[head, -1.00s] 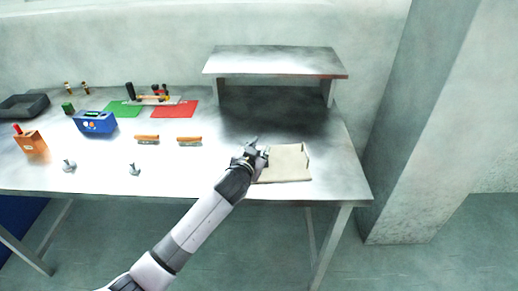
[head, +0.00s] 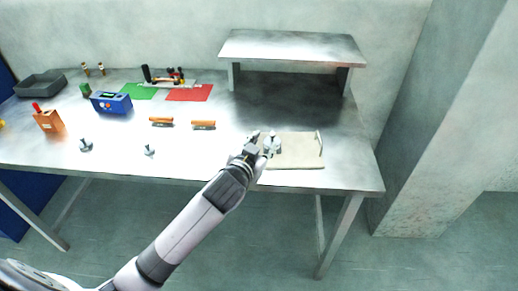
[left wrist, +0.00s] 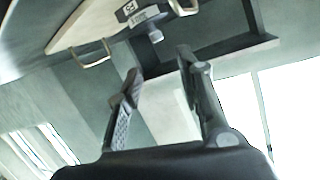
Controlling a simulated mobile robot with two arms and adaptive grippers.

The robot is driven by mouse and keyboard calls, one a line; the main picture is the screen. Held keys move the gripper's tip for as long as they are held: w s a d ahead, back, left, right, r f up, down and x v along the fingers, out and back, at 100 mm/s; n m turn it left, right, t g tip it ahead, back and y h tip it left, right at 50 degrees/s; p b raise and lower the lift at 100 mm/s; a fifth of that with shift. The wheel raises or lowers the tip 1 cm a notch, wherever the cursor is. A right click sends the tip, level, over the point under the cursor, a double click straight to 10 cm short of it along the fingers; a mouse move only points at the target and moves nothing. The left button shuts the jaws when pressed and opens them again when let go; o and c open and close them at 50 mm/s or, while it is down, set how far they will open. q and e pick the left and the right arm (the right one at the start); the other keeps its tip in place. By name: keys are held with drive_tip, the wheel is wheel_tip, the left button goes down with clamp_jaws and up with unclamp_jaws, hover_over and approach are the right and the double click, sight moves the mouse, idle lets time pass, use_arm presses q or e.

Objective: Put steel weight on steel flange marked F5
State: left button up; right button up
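The steel flange marked F5 (left wrist: 138,12) shows in the left wrist view: a dark piece with a pale label and a short round stem, overlapping the edge of a beige tray (left wrist: 90,25). My left gripper (left wrist: 158,72) is open with nothing between its fingers, and the flange lies beyond the fingertips. In the head view my left gripper (head: 262,143) is at the left end of the tray (head: 297,152). Two small grey stemmed metal pieces (head: 86,146) (head: 149,151) stand on the table's left half; I cannot tell whether either is the steel weight. My right gripper is out of view.
A raised shelf (head: 292,46) stands behind the tray. Two orange-brown blocks (head: 161,122) (head: 203,125), a blue box (head: 111,103), an orange box (head: 48,121), a dark tray (head: 40,86) and green (head: 137,92) and red (head: 190,93) mats lie left. The table's front middle is clear.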

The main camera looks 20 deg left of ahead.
use_arm(q)
drive_tip(key=v, duration=0.2)
drive_tip(key=shift+s+r, duration=0.1)
drive_tip(key=shift+s, duration=0.2)
